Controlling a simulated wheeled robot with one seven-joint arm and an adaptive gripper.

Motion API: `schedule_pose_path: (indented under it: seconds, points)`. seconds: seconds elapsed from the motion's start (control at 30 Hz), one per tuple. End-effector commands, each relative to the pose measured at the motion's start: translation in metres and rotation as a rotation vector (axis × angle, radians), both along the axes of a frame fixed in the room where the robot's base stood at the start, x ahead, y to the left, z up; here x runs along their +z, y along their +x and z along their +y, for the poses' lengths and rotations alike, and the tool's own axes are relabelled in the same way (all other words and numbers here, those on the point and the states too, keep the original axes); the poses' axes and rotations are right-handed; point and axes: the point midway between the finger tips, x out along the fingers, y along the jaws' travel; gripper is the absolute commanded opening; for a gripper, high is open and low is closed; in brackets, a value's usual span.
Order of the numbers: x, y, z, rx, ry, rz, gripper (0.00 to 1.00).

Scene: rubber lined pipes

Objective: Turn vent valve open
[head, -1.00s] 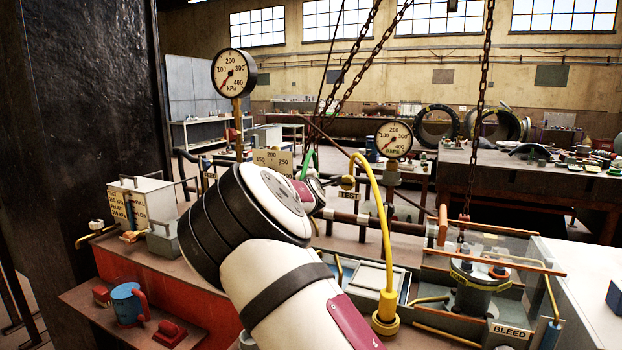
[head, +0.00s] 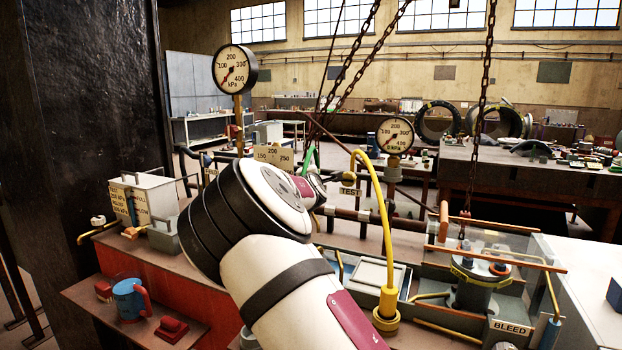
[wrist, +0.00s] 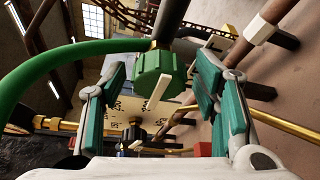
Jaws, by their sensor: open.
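In the wrist view, a green ribbed knob (wrist: 158,78) with a pale bar-shaped handle (wrist: 158,90) hangs from a dark pipe fitting. No label shows on it, so I cannot tell whether it is the vent valve. My gripper (wrist: 162,62) is open, with one teal-padded finger on each side of the green knob. Gaps show between the knob and both fingers, and nothing is held. In the head view my arm covers the gripper and this knob.
Two pressure gauges, left (head: 235,70) and right (head: 395,135), stand over the bench. A yellow hose (head: 385,230) rises just right of my arm. A TEST tag (head: 350,191), a BLEED label (head: 511,327), hanging chains (head: 483,110) and a blue mug (head: 130,300) are nearby.

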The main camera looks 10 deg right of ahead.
Motion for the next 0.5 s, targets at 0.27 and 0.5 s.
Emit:
schedule_pose_path:
  seconds: [0.27, 0.5]
  points:
    - [0.004, -0.033, 0.011, 0.003, 0.001, 0.0, 0.55]
    - [0.009, -0.079, 0.022, 0.002, 0.001, 0.001, 0.55]
